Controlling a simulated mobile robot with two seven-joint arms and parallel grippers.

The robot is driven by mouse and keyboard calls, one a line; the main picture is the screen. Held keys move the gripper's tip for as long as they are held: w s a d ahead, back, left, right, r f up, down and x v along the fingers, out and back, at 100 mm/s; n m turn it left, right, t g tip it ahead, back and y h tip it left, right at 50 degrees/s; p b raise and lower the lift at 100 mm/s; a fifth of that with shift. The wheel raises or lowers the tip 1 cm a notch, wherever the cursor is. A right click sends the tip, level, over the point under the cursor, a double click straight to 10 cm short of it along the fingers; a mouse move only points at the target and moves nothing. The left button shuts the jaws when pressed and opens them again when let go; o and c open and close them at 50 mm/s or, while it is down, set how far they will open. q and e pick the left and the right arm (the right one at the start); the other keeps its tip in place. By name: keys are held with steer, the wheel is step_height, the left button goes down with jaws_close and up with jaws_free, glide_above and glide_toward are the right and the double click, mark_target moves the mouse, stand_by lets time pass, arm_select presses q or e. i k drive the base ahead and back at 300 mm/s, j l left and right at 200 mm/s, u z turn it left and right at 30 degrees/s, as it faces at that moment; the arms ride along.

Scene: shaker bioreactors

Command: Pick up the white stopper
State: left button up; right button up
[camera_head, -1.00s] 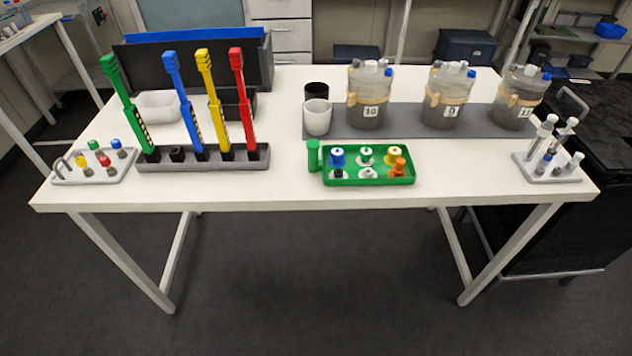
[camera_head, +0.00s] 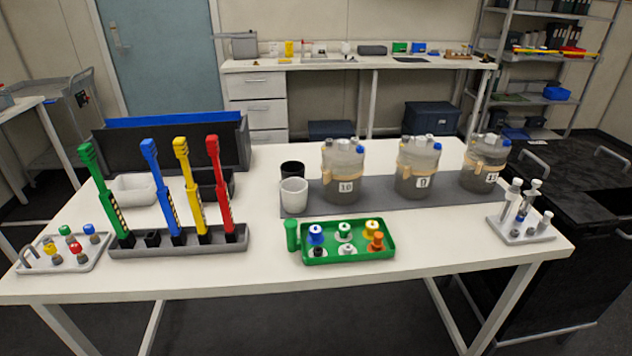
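A green tray (camera_head: 384,254) sits near the front edge of the white table, right of centre. It holds several stoppers in two rows. A small white stopper (camera_head: 347,249) is in the middle of the front row. Behind it is a white-and-green stopper (camera_head: 344,230). A blue stopper (camera_head: 316,234) and a yellow stopper (camera_head: 372,226) stand at the back row's ends. An orange stopper (camera_head: 377,241) and a black stopper (camera_head: 318,252) are at the front row's ends. Neither of my grippers is in view.
A grey rack (camera_head: 237,241) of tall coloured tools stands left of the tray. White cup (camera_head: 294,195) and numbered vessels (camera_head: 342,172) stand behind on a grey mat. A tube rack (camera_head: 520,232) is at right. Bare tabletop lies between the tray and that rack.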

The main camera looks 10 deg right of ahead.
mark_target(545, 220)
steer(key=z, duration=1.65)
steer(key=i+u, duration=0.3)
steer(key=i+l+u, duration=0.1)
steer(key=u, duration=1.25)
steer(key=k+z, duration=0.2)
steer(key=z, duration=1.3)
